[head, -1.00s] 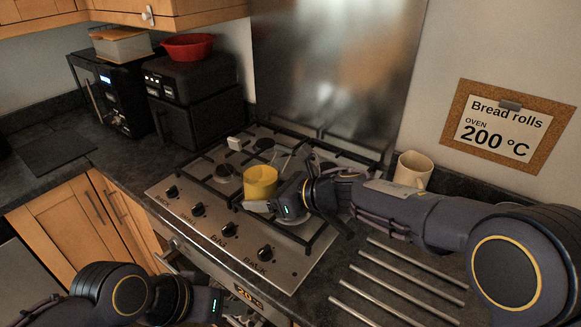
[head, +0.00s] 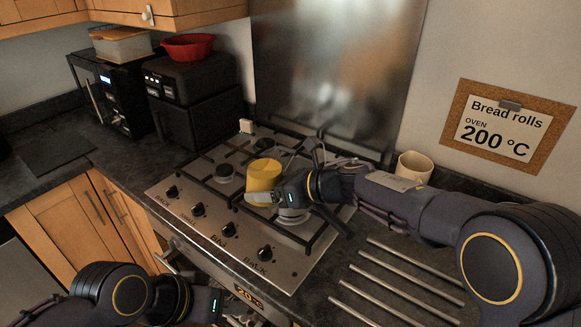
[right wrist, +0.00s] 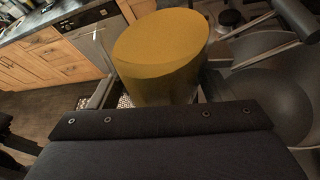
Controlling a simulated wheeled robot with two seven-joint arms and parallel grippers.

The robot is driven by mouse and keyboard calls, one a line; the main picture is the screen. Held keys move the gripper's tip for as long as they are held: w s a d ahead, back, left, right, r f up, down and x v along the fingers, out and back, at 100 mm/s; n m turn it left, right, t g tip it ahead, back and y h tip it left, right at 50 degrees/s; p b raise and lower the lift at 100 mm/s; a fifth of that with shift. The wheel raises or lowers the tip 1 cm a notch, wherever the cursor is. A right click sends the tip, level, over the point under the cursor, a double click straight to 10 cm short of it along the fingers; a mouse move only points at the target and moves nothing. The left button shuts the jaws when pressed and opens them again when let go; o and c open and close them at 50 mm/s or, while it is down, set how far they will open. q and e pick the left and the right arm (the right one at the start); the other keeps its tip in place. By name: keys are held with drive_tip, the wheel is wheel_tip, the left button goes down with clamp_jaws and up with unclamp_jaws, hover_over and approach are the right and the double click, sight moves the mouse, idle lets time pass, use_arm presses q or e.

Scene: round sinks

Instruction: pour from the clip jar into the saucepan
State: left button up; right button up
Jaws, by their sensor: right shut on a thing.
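A yellow cylinder (head: 263,176), which I take to be the clip jar, is held over the hob, leaning slightly. My right gripper (head: 262,190) is shut on it from the right. In the right wrist view the cylinder (right wrist: 162,52) stands between the fingers, with its flat yellow end facing the camera. I cannot clearly make out a saucepan; a pale round shape (head: 294,215) below the right gripper is partly hidden. My left gripper (head: 232,316) is low at the front of the cooker, cut off by the bottom edge, and its jaws are unclear.
The steel hob (head: 190,190) has black grates and front knobs. A small white block (head: 246,126) shows near its back left. A cream mug (head: 413,168) stands behind my right arm. Metal bars (head: 400,280) lie on the right counter. A red bowl (head: 188,46) sits on black appliances.

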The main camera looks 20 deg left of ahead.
sight(274, 175)
drive_tip(key=shift+w+d+r+m+g, duration=0.1)
drive_tip(key=shift+w+r+m+g, duration=0.5)
drive_tip(key=shift+w+r+m, duration=0.25)
idle(1.5)
drive_tip(key=shift+w+d+f+m+g+y, duration=0.15)
drive_tip(key=shift+w+f+m+g+y, duration=0.25)
drive_tip(key=shift+m, duration=0.25)
idle(1.2)
drive_tip(key=shift+w+r+m+g, duration=0.15)
drive_tip(key=shift+r+m+g, duration=0.25)
drive_tip(key=shift+r+m, duration=0.2)
idle(1.3)
drive_tip(key=shift+f+m+g+y, duration=0.3)
drive_tip(key=shift+m+y, duration=0.1)
drive_tip(key=shift+m, duration=0.1)
idle(1.4)
